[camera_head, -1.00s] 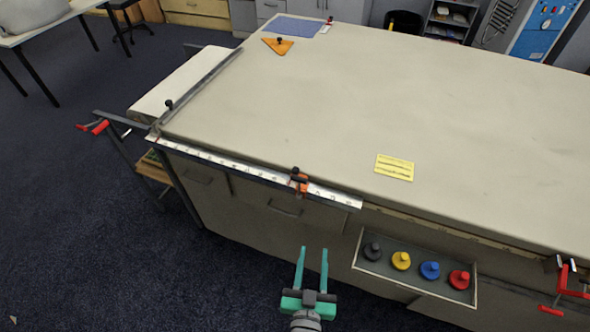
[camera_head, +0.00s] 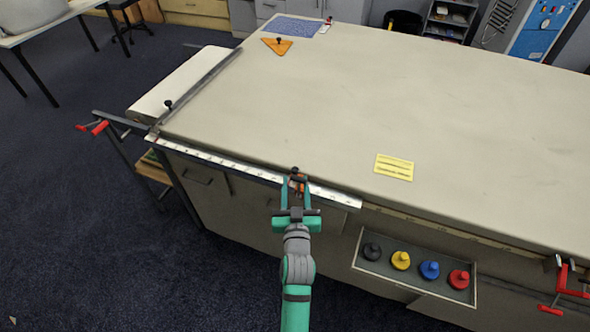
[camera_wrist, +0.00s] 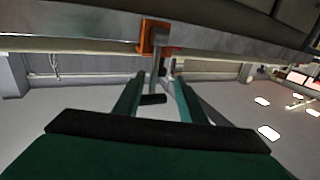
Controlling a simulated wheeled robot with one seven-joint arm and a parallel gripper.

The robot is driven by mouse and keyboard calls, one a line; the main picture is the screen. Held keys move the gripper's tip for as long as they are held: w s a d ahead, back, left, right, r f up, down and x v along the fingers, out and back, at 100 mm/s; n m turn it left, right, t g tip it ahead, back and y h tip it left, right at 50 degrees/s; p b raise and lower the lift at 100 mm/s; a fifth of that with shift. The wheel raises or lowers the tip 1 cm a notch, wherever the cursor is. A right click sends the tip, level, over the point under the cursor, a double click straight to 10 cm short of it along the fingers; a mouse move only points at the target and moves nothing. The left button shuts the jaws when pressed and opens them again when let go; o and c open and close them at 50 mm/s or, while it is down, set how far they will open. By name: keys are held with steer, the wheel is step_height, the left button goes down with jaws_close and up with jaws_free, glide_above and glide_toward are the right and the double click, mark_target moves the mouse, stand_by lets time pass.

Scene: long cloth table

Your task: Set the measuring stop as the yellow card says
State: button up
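The measuring stop (camera_head: 297,182) is an orange block with a black knob on the silver ruler (camera_head: 215,161) along the table's front edge. My gripper (camera_head: 296,187) is at the stop, one green finger to each side of it. In the wrist view the open fingers (camera_wrist: 157,80) show a gap, with the stop's orange block (camera_wrist: 146,38) and a grey piece hanging from it just beyond. I cannot tell whether the fingers touch it. The yellow card (camera_head: 394,167) lies on the table right of the stop; its writing is too small to read.
A tray (camera_head: 392,275) with black, yellow, blue and red knobbed weights hangs at the front, right of my arm. A red clamp (camera_head: 570,285) is at the right edge. A dark bar (camera_head: 205,88) and an orange triangle (camera_head: 278,46) lie on the cloth table (camera_head: 450,110).

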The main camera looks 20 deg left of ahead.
mark_target(295, 173)
steer(key=shift+x, duration=3)
steer(key=shift+c, duration=0.6)
jaws_close()
steer(key=shift+w, duration=0.1)
